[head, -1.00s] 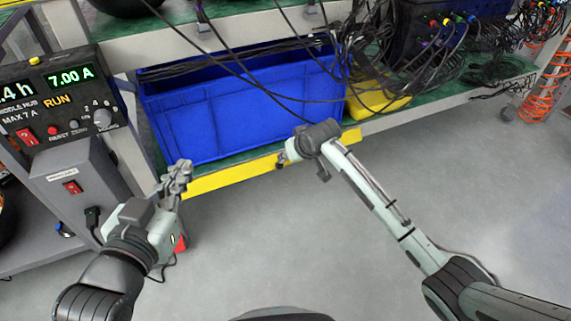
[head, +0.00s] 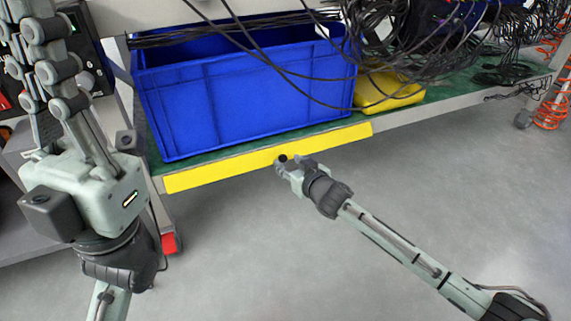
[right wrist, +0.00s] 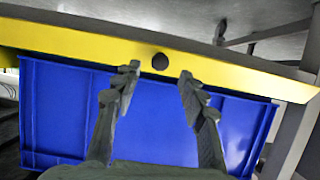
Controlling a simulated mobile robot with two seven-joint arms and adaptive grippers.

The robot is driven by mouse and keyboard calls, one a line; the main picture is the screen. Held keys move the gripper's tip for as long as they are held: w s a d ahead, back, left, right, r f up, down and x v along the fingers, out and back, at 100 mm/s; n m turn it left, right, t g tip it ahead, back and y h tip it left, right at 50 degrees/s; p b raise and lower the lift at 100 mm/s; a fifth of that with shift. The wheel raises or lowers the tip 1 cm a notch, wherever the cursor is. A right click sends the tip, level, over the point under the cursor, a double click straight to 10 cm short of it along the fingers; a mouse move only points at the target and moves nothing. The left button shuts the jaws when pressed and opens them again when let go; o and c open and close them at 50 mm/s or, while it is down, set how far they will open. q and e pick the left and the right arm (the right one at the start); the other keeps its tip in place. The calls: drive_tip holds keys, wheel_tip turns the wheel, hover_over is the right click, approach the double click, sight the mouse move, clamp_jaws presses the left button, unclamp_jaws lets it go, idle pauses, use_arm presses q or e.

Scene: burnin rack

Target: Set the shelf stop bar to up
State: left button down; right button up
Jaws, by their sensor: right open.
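The shelf stop bar is a long yellow bar (head: 225,176) along the front edge of the lower shelf, below the green deck level. A round black knob (right wrist: 160,62) is on the bar in the right wrist view. My right gripper (head: 284,165) is at the bar, right of its middle, open and empty. In the right wrist view its two fingers (right wrist: 156,82) stand apart, one each side of the knob. Contact with the knob cannot be told. My left gripper (head: 40,22) is raised at the left, its fingers pointing up; its tips are partly cut off.
A blue crate (head: 235,102) stands on the lower shelf (head: 440,105) just behind the bar. Black cables hang over it. A yellow object (head: 390,92) lies right of the crate. A control panel (head: 90,50) is partly hidden by my left gripper. The floor in front is clear.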

sight(283, 158)
drive_tip(key=shift+b+x, duration=0.45)
drive_tip(key=shift+x, duration=1.3)
clamp_jaws()
